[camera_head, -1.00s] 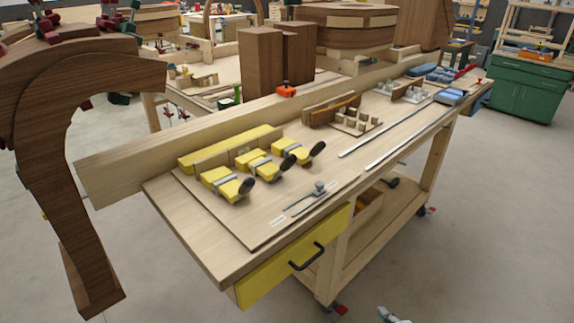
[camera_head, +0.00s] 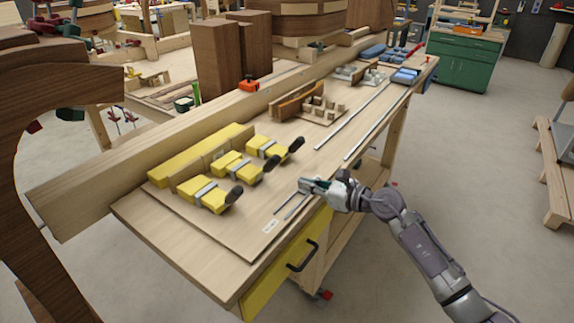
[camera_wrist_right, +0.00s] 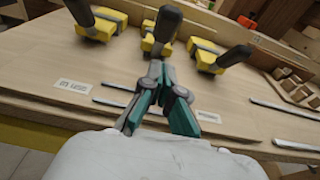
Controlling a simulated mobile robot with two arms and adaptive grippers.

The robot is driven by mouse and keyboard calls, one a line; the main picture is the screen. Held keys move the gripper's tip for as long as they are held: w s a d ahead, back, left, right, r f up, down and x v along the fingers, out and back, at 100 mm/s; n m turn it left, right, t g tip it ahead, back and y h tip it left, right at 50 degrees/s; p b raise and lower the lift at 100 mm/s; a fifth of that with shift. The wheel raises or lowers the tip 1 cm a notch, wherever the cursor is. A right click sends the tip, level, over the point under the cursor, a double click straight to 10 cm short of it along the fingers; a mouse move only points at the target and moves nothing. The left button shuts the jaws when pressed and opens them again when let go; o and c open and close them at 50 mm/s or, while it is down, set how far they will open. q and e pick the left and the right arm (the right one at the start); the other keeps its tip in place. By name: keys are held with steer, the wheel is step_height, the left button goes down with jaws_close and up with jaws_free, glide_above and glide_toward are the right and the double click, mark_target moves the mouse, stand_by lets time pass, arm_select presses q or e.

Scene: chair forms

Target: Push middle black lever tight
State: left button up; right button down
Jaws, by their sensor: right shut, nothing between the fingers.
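Three yellow clamps with grey bands and black levers stand in a row on the workbench (camera_head: 160,225). The middle black lever (camera_head: 270,164) sticks up at a tilt from the middle clamp (camera_head: 238,168); it also shows in the right wrist view (camera_wrist_right: 167,22). The black levers beside it are the near one (camera_head: 235,194) and the far one (camera_head: 296,145). My right gripper (camera_head: 304,186) is shut and empty over the front of the bench, apart from the levers. In the right wrist view its fingertips (camera_wrist_right: 155,72) point toward the middle lever. My left gripper is not in view.
Thin metal rods (camera_head: 292,206) lie below my right gripper. A yellow drawer with a black handle (camera_head: 301,256) is at the bench front. Wooden blocks (camera_head: 322,110) stand farther along, with long metal strips (camera_head: 350,118) on the board.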

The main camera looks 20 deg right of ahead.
mark_target(268, 169)
steer(key=w+a+p, duration=0.1)
steer(key=w, duration=0.1)
steer(key=w+a+r+p, duration=0.1)
steer(key=a, duration=0.1)
steer(key=shift+w, duration=0.4)
steer(key=shift+w+a+r, duration=0.35)
steer(key=shift+w, duration=0.05)
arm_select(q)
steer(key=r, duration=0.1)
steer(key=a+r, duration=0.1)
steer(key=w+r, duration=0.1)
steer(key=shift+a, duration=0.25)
arm_select(e)
steer(key=shift+w+a, duration=0.15)
arm_select(q)
steer(key=shift+p, duration=0.3)
